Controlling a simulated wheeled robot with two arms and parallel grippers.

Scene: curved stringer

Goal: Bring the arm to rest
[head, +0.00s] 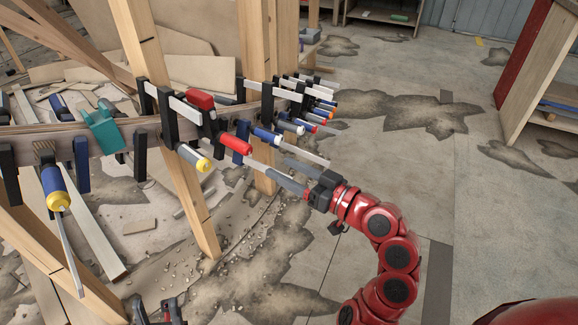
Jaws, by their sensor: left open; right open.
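My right gripper (279,168), on a red arm from the lower right, is open. Its two grey fingers point left toward the clamps on the curved stringer (65,132). A clamp with a red handle (236,144) lies just left of the fingertips; its pale bar runs toward them. I cannot tell whether they touch. My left gripper (156,310) shows only at the bottom edge, left of centre. Its dark fingers are apart and it looks empty. Its arm is out of view.
Wooden posts (192,205) hold the stringer. A yellow-and-blue clamp handle (55,190) hangs at left, near a teal clamp (102,128). Several more clamps (305,118) stick out at the far end. A wooden cabinet (528,88) stands at right. The stained floor (400,155) is open at centre right.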

